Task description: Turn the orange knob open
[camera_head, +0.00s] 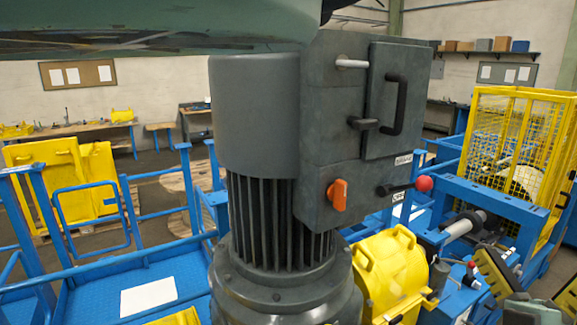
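The orange knob (338,195) is on the lower front of the dark grey control box (332,130), left of its centre. Its long grip stands close to upright, with a slight tilt. A small white label lies beside its lower left; any writing on it is too small to read. Nothing touches the knob. A large grey-green shape, which looks like part of my arm, crosses the top left and covers the top of the motor.
A lever with a red ball (424,184) sticks out right of the knob. A black door handle (394,105) and a grey handle stub (352,64) project above. The finned motor (275,215) stands left of the box. A yellow cover (392,268) and blue rails (490,200) lie below and right.

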